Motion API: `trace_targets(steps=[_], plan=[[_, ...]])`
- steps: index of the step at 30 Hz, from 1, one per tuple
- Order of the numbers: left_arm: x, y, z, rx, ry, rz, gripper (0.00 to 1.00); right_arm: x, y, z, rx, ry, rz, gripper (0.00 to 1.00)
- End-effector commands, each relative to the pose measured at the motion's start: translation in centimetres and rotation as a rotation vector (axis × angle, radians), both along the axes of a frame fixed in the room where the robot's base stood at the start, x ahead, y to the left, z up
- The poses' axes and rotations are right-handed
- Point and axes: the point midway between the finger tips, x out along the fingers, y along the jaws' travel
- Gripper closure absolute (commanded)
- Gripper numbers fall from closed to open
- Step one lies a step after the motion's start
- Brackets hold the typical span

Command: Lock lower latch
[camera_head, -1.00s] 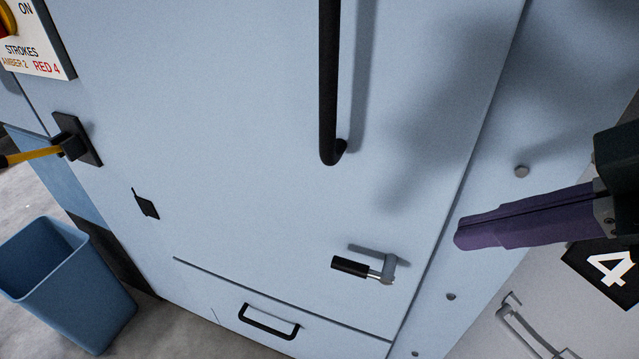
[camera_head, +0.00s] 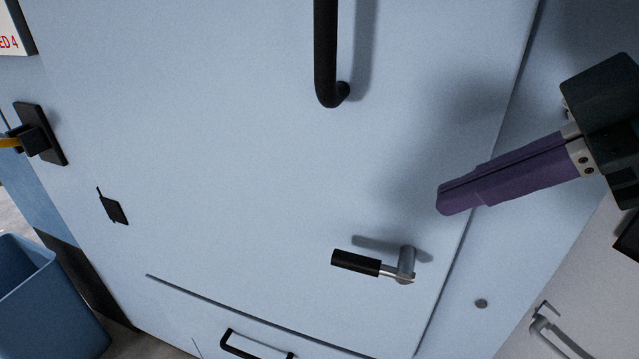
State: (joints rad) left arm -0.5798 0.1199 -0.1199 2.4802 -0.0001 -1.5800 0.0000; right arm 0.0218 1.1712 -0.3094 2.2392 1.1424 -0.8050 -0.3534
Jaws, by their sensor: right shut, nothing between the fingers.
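The lower latch (camera_head: 372,265) is a lever with a black grip and a metal pivot near the lower right of the pale blue door (camera_head: 230,150). The grip points left from the pivot, roughly level. My right gripper (camera_head: 442,200) has purple fingers, closed together and empty. It comes in from the right, with its tips above and to the right of the latch, apart from it. My left gripper is not in view.
A long black door handle (camera_head: 327,60) hangs at the top centre. A smaller black handle (camera_head: 255,346) is on the panel below. A blue bin (camera_head: 45,305) stands at the lower left. A black bracket (camera_head: 42,135) sticks out at the left.

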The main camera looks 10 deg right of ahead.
Motion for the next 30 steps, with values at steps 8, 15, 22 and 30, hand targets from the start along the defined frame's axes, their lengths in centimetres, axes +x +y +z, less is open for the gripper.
trace_targets(steps=[8, 15, 22, 30], plan=[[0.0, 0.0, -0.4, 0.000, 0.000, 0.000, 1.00, 1.6, 1.7, -2.1, 0.007, -0.001, -0.002, 1.00], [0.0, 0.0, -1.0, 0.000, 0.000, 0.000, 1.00, 4.2, 4.3, -5.8, 0.006, 0.001, -0.001, 1.00], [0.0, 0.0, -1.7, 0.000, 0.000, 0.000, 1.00, 5.4, 4.8, -9.3, -0.001, 0.004, -0.002, 1.00], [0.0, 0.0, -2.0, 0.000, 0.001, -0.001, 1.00, 5.6, 4.6, -10.8, -0.001, 0.000, 0.000, 1.00]])
